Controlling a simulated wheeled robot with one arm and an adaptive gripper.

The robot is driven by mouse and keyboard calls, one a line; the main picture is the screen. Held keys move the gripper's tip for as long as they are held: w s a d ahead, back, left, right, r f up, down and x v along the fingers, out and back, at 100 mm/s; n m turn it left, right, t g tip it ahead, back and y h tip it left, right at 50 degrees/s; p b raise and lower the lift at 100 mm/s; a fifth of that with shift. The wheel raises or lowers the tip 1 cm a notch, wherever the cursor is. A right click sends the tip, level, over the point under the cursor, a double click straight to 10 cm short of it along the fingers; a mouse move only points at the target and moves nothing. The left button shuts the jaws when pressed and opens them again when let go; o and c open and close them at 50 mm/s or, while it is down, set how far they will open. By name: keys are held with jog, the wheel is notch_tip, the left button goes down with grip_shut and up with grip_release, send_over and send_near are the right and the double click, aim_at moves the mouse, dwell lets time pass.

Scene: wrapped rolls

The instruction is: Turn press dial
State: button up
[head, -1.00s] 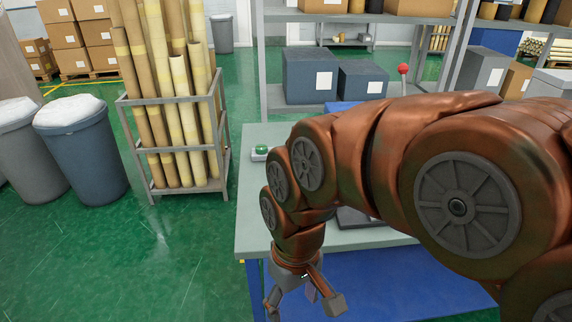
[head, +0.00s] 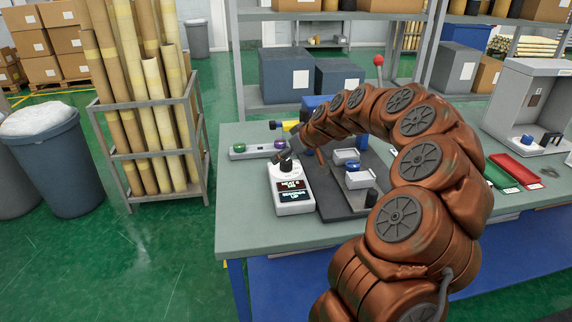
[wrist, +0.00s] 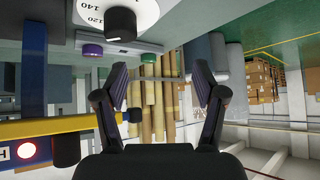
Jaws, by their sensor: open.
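The press dial is a black knob on a white scale plate (head: 286,171), on top of a white control box (head: 292,203) with dark displays on the bench. In the wrist view the black knob (wrist: 121,24) shows at the top edge, left of centre, with numbers such as 120 and 140 around it. My gripper (wrist: 162,84) is open and empty, its two dark fingers spread. The knob appears beyond the fingertips and not between them. In the head view my arm's end hangs close by the dial and partly covers that area.
A grey strip with a green button (head: 239,148) and a purple button (head: 279,144) lies behind the control box. The press base (head: 340,203), with a white-and-blue part on it, stands right of the box. A red-knobbed lever (head: 378,61) rises behind. Red and green trays (head: 515,172) lie farther right.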

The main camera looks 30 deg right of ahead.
send_near(286, 161)
jog(key=shift+w+a+f+h, duration=0.2)
jog(key=shift+w+f, duration=0.25)
jog(key=shift+f, duration=0.15)
jog(key=shift+w+a+f+h, duration=0.1)
jog(key=shift+w+a+f, duration=0.1)
jog(key=shift+w+f, duration=0.3)
jog(key=shift+p+x, duration=1)
jog(key=shift+x, duration=2.75)
jog(key=shift+r, duration=0.1)
jog(key=c, duration=1.2)
jog(key=shift+o, duration=0.2)
jog(key=shift+m+t+h, duration=0.3)
jog(key=shift+m+h, duration=0.1)
jog(key=shift+m, duration=0.3)
jog(key=shift+r+m+h+p, duration=0.1)
jog(key=shift+m+h+p, duration=1.3)
jog(key=shift+m, duration=0.5)
jog(key=shift+m+h+p, duration=0.5)
jog(key=shift+m+h, duration=0.2)
jog(key=shift+m, duration=0.1)
jog(key=shift+d+m+g+h+p, duration=0.1)
jog(key=shift+m+g+h+p, duration=0.85)
jog(key=shift+m, duration=0.35)
